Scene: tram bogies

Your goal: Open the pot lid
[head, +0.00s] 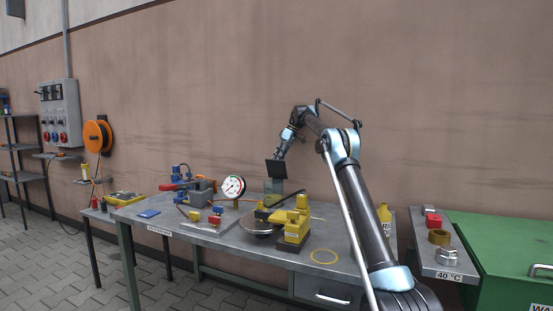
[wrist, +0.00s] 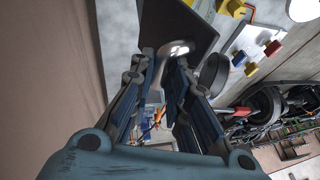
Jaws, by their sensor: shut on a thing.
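A dark, flat, squarish plate, which looks like the pot lid (head: 276,169), stands steeply tilted above a greenish pot (head: 273,187) at the back of the workbench. The lid also shows in the wrist view as a dark plate (wrist: 180,20) just beyond the fingers. My gripper (head: 280,156) is at the lid's upper edge. In the wrist view my gripper (wrist: 164,52) has its fingertips close together at the lid's near edge and is shut on it. A shiny spot shows between the tips. The pot's inside is hidden, and its lower part is partly covered by yellow parts in front.
The workbench (head: 160,227) carries a round gauge (head: 232,187), a vise (head: 201,191) and yellow blocks (head: 292,228) near the pot. A yellow bottle (head: 385,214) stands right, beside my arm. The front right, around a yellow ring (head: 324,256), is clear. The wall is close behind.

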